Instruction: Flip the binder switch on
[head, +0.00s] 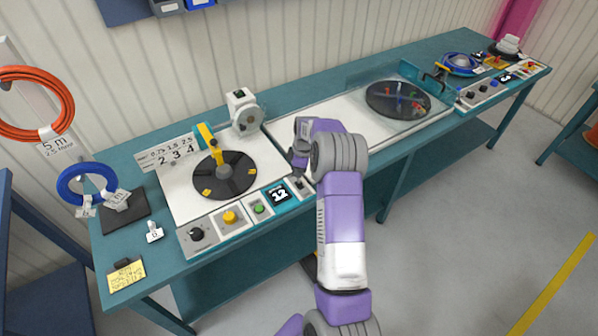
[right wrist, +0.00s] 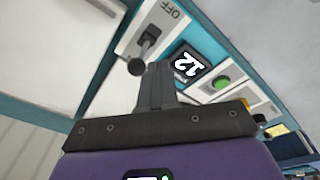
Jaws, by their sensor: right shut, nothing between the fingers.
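A toggle switch (right wrist: 150,36) with a dark round knob sits on a pale plate marked OFF in the right wrist view. In the head view the switch (head: 300,187) is at the right end of the near panel, beside the display reading 12. The knob lies on the side away from the OFF mark; the lever's exact tilt is hard to tell. My right gripper (head: 297,164) is shut and empty just above the switch. Its fingertips (right wrist: 158,68) appear close beside the knob; contact cannot be told. My left gripper is out of view.
The display (head: 280,194), a green button (head: 259,209), a yellow button (head: 231,217) and a black dial (head: 196,234) line the same panel. A black turntable (head: 225,182) with a yellow arm stands behind. A covered reel (head: 398,99) is farther right.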

